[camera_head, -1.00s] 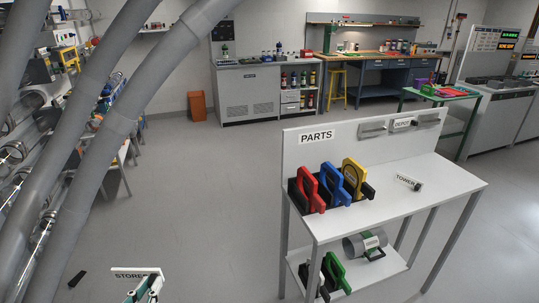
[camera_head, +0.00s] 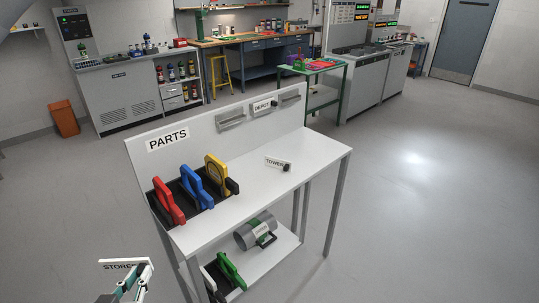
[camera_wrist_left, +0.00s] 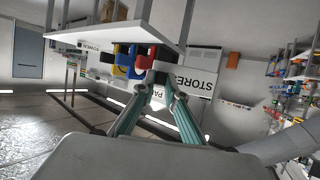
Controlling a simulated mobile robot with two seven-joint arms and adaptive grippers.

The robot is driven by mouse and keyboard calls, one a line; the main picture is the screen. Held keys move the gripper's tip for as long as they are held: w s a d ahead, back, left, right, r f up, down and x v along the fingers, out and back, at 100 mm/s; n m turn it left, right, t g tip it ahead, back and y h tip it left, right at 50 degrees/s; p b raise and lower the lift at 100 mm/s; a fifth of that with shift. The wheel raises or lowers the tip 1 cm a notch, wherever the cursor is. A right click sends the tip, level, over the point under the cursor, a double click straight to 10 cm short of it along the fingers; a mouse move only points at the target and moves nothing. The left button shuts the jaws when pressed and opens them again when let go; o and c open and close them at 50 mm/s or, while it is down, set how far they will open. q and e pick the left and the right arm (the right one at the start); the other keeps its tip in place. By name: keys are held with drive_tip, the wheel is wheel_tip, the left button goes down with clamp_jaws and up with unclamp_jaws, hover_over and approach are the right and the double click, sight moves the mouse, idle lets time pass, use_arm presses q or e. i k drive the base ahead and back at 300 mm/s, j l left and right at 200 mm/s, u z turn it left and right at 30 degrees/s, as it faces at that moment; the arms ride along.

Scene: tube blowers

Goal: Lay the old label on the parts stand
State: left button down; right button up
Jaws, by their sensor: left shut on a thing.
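My left gripper (camera_head: 140,272) is at the lower left of the head view, shut on a white label reading STORES (camera_head: 112,264). The left wrist view shows the STORES label (camera_wrist_left: 198,78) large at the fingertips of the gripper (camera_wrist_left: 158,84). The grey-white parts stand (camera_head: 315,163) has a back panel marked PARTS. The held label is apart from the stand, left of its front in the head view. A TOWER label (camera_head: 275,163) lies on the top, and a DEPOT label (camera_head: 262,107) is on the back panel between two grey holders. My right gripper is not seen.
Red (camera_head: 168,201), blue (camera_head: 197,187) and yellow (camera_head: 217,175) handled parts stand in a black rack on the stand's left. The top's right part (camera_head: 310,150) is bare. The lower shelf holds a grey cylinder (camera_head: 247,234) and a green part (camera_head: 231,270).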

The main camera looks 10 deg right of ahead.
sight(310, 150)
drive_tip(key=i+l+z, duration=0.2)
drive_tip(key=z, duration=0.3)
drive_tip(key=i+l+z, duration=0.25)
drive_tip(key=z, duration=0.25)
drive_tip(key=i+l+z, duration=0.3)
drive_tip(key=i, duration=0.2)
drive_tip(key=i+l+z, duration=0.1)
drive_tip(key=i+z, duration=0.25)
drive_tip(key=i, duration=0.15)
drive_tip(key=i+u, duration=0.5)
drive_tip(key=i+l+u, duration=0.25)
drive_tip(key=u, duration=0.25)
drive_tip(key=i+l+u, duration=0.1)
drive_tip(key=u, duration=0.3)
drive_tip(key=i+l+u, duration=0.15)
drive_tip(key=i+u, duration=0.25)
drive_tip(key=l+u, duration=0.2)
drive_tip(key=u, duration=0.2)
drive_tip(key=i+l+u, duration=0.15)
drive_tip(key=u, duration=0.25)
drive_tip(key=i+l+u, duration=0.1)
drive_tip(key=l+u, duration=0.55)
drive_tip(key=i+l+u, duration=0.2)
drive_tip(key=k+l, duration=0.05)
drive_tip(key=k, duration=0.05)
